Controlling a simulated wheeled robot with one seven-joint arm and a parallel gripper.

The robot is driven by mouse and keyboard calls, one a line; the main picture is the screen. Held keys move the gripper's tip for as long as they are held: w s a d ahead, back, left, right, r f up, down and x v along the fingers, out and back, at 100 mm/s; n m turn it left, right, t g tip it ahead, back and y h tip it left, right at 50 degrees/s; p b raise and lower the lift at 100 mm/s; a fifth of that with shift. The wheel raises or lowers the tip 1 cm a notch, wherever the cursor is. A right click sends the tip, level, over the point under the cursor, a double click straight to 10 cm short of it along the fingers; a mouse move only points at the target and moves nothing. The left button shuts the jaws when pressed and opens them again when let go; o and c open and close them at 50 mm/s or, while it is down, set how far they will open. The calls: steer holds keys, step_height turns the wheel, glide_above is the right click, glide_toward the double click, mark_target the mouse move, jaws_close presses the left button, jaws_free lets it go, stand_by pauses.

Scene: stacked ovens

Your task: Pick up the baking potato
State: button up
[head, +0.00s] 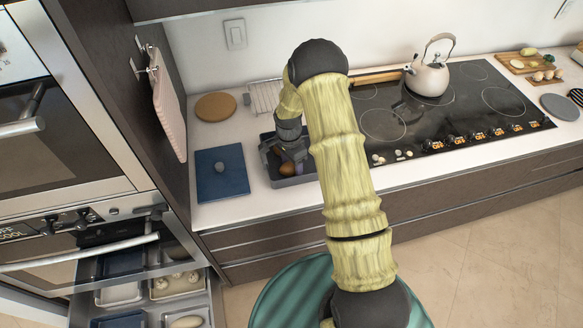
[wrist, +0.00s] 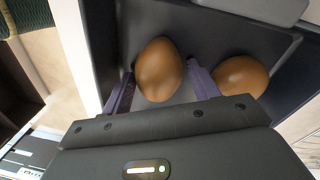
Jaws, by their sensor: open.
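A smooth brown oval, which looks like the baking potato (wrist: 159,70), lies in a dark grey tray (wrist: 222,25). My gripper (wrist: 160,76) is open, with one purple finger on each side of this potato. I cannot tell whether either finger touches it. A second similar brown oval (wrist: 241,77) lies in the tray, just outside the right finger. In the head view my gripper (head: 284,150) reaches down into the tray (head: 296,181) on the counter, with one brown potato (head: 286,169) showing under it. My gripper hides part of the tray.
A blue board (head: 222,176) with a small grey object lies left of the tray. A round brown board (head: 215,106) and a wire rack (head: 266,96) are behind. The cooktop (head: 440,110) with a kettle (head: 428,78) is right. Stacked ovens (head: 60,130) stand left, above an open drawer.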

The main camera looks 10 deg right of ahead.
steer(key=c, duration=0.8)
steer(key=shift+r, duration=0.1)
steer(key=shift+c, duration=0.2)
step_height(320, 180, up, 10)
steer(key=b, duration=0.3)
